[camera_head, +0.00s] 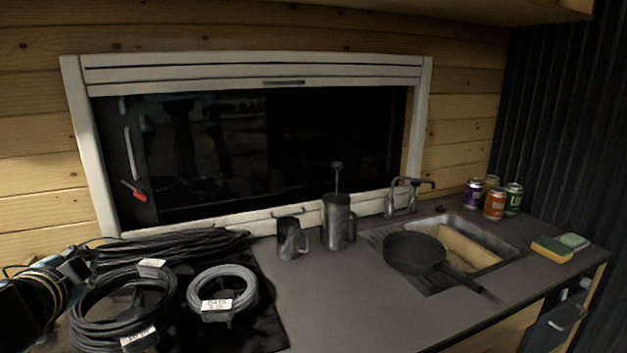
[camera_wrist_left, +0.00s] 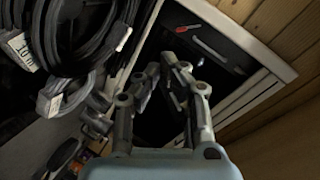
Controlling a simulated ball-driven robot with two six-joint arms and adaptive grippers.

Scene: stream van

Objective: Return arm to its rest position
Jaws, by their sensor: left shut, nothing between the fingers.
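My left gripper (camera_head: 78,262) shows at the left edge of the head view, dark and partly lost against the coiled cables. It is above the left end of the counter, in front of the wall below the window. In the left wrist view its fingers (camera_wrist_left: 176,70) are shut and hold nothing. Cable coils (camera_head: 125,305) lie below and beside it in the head view. Whether the gripper touches any cable cannot be told. My right gripper is in neither view.
A grey cable coil (camera_head: 222,290), a dark cup (camera_head: 291,240) and a metal press pot (camera_head: 338,222) stand on the counter (camera_head: 340,300). A pan (camera_head: 414,252) rests over the sink (camera_head: 505,250). Cans (camera_head: 495,205) and sponges (camera_head: 552,249) are at right. The front middle counter is clear.

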